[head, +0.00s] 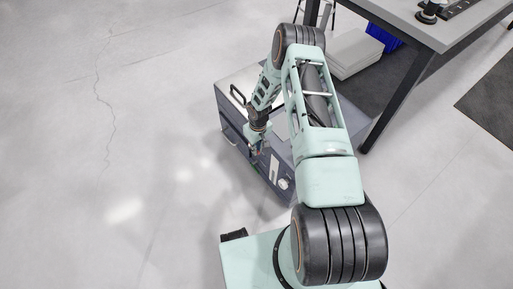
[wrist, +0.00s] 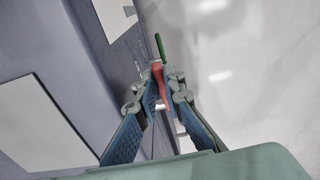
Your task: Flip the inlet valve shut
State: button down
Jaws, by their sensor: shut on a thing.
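A red valve lever (wrist: 157,74) and a green lever (wrist: 160,46) stick out from the side of a grey cabinet (wrist: 95,60) in the wrist view. I cannot read which one is the inlet valve. My gripper (wrist: 162,92) is shut on the red lever, with a blue-padded finger on each side of it. The green lever lies just beyond the fingertips, apart from them. In the head view my gripper (head: 257,148) is at the front face of the cabinet (head: 233,117), and my arm hides part of it.
The cabinet stands on the grey floor (head: 110,170), with a black handle (head: 238,95) on its top. White boxes (head: 353,53) and a blue bin (head: 384,38) lie behind, under a table (head: 440,30). The floor on the left is clear.

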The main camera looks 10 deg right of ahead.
jog(key=shift+s+f+t+y, duration=0.15)
jog(key=shift+f+t+y, duration=0.3)
jog(key=shift+t, duration=0.55)
jog(key=c, duration=2.3)
grip_release()
jog(key=shift+d+r, duration=0.1)
jog(key=v, duration=1.2)
